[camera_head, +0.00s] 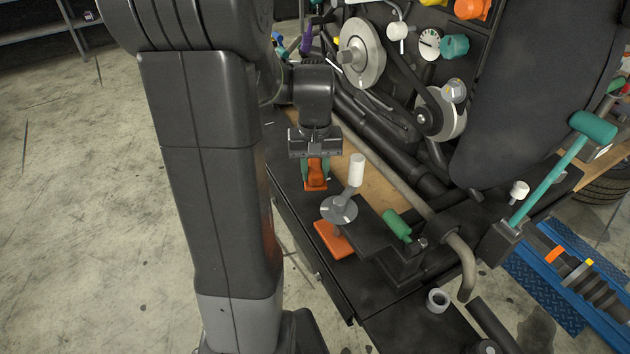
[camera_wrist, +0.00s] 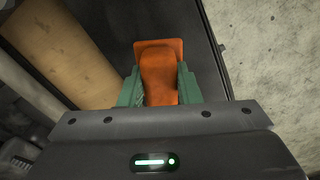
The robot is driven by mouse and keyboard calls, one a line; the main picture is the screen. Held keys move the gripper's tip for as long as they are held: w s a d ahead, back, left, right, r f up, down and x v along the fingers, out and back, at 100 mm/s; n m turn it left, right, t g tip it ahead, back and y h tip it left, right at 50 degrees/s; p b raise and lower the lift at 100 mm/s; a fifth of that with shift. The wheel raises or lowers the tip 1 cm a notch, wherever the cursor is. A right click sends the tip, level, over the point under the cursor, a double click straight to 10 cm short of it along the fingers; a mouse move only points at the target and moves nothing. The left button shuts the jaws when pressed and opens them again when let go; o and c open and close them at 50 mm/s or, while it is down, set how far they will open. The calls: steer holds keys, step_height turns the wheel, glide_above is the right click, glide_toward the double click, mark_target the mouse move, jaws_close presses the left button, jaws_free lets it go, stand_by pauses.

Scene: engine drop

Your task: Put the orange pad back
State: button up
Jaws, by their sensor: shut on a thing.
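My gripper (camera_head: 315,168) is over the dark bench ledge, left of the grey disc. Its green fingers are shut on an orange pad (camera_head: 316,184), one finger on each side. In the wrist view the orange pad (camera_wrist: 158,62) shows a flat square end and a rounded body between the green fingers. I cannot tell whether the pad touches the ledge beneath it. A second flat orange piece (camera_head: 330,242) lies on the ledge, partly under the grey disc (camera_head: 338,209).
A white-handled post (camera_head: 356,170) rises by the disc. A green-handled part (camera_head: 397,226) and a teal mallet (camera_head: 550,175) stand to the right. A grey ring (camera_head: 438,300) sits near the front. Pipes and pulleys line the back. Wood (camera_wrist: 65,50) shows beside the ledge.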

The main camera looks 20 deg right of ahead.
mark_target(315, 181)
steer(key=shift+f+p, duration=0.3)
steer(key=shift+f, duration=1.6)
steer(key=shift+f, duration=0.2)
steer(key=o, duration=1)
steer(key=shift+c, duration=0.2)
steer(key=shift+r, duration=0.1)
steer(key=r, duration=0.4)
steer(key=r+b, duration=0.1)
steer(key=r, duration=0.8)
steer(key=shift+w+r+b, duration=0.25)
steer(key=shift+r+b, duration=0.05)
steer(key=shift+r, duration=0.05)
steer(key=shift+f, duration=0.1)
steer(key=f, duration=0.4)
steer(key=f+p, duration=0.1)
steer(key=f, duration=0.8)
steer(key=shift+s+f+p, duration=0.15)
steer(key=shift+s+p, duration=0.1)
steer(key=shift+p, duration=0.1)
steer(key=shift+r, duration=0.45)
